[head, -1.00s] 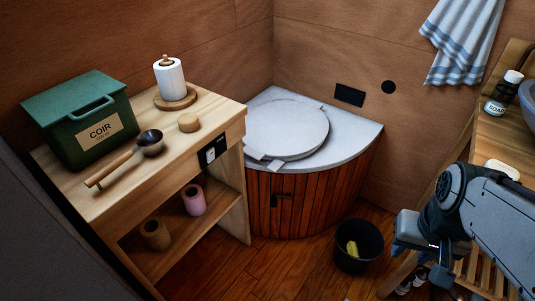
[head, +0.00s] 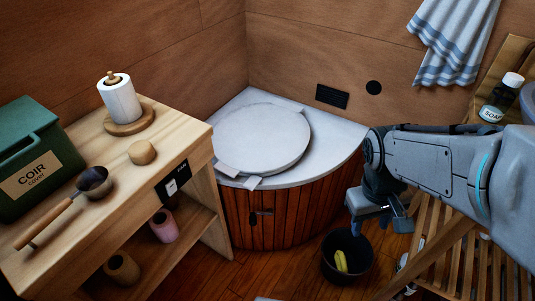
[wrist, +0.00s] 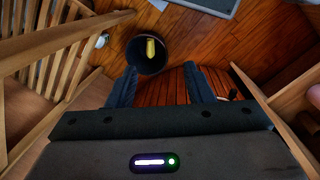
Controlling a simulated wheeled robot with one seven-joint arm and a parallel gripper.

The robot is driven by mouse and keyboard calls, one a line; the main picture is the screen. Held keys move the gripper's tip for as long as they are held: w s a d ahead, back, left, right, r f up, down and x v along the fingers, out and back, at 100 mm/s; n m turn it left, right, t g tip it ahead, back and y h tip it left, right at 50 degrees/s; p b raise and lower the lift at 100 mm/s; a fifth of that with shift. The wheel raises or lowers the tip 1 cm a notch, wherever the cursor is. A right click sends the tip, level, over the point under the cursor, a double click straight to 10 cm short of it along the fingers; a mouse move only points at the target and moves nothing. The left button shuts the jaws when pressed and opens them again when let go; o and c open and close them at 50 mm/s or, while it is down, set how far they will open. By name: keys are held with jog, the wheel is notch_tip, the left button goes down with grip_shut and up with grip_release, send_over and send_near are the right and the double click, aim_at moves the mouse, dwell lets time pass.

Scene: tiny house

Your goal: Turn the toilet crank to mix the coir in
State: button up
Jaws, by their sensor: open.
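The toilet is a corner unit with a reddish wood-slat front (head: 290,218) and a pale grey top with its round lid (head: 262,138) down. A small dark crank (head: 262,211) sits on the slatted front. My gripper (head: 357,226) hangs to the right of the crank, apart from it, above the black bucket. In the wrist view my gripper (wrist: 160,84) has its two dark fingers spread with nothing held between them, and the slatted front (wrist: 172,88) shows beyond them. A small dark part near the right finger may be the crank; I cannot tell.
A black bucket (head: 331,268) with a yellow item inside stands on the floor before the toilet. The left bench (head: 75,226) bears the green coir bin (head: 20,150), a scoop (head: 92,183) and a paper roll (head: 121,101). A slatted wooden stand (head: 455,255) is at right.

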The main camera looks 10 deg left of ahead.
notch_tip(320, 180, down, 5)
jog(key=w+a+n+g+h, duration=0.1)
jog(key=w+n+g+h, duration=0.1)
jog(key=n+h, duration=0.35)
jog(key=m+t+y, duration=1.1)
jog(key=m+t, duration=0.7)
jog(key=t, duration=0.2)
send_near(253, 215)
jog(key=b+x, duration=0.1)
jog(key=x, duration=0.5)
jog(key=f+b+x, duration=0.1)
jog(key=x, duration=0.3)
jog(key=shift+w+b, duration=0.15)
jog(key=shift+b, duration=0.15)
grip_shut()
